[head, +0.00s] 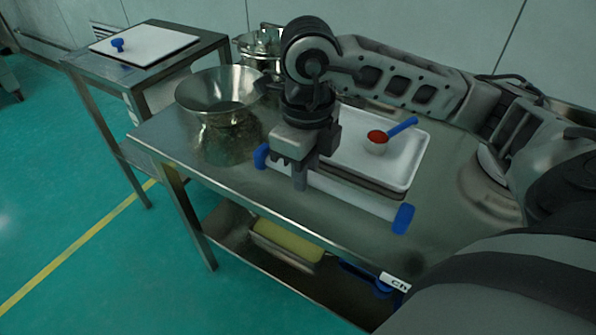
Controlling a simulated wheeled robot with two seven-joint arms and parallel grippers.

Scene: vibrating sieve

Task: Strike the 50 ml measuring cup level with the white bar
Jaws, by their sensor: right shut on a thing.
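The measuring cup (377,147) is small and white with a blue handle pointing up to the right. It stands on a white tray (408,165) and is full of something red; whether the red is heaped or level is too small to tell. The white bar (355,198) has blue ends and runs along the near side of the tray, apart from the cup. My right gripper (300,180) is shut on the bar, nearer its left end. The fingers hide part of the bar. My left gripper is out of view.
A metal funnel-like bowl (217,90) stands left of my right gripper on the steel table (170,125). A metal pot (258,42) is behind it. A lower shelf holds a yellow item (288,242).

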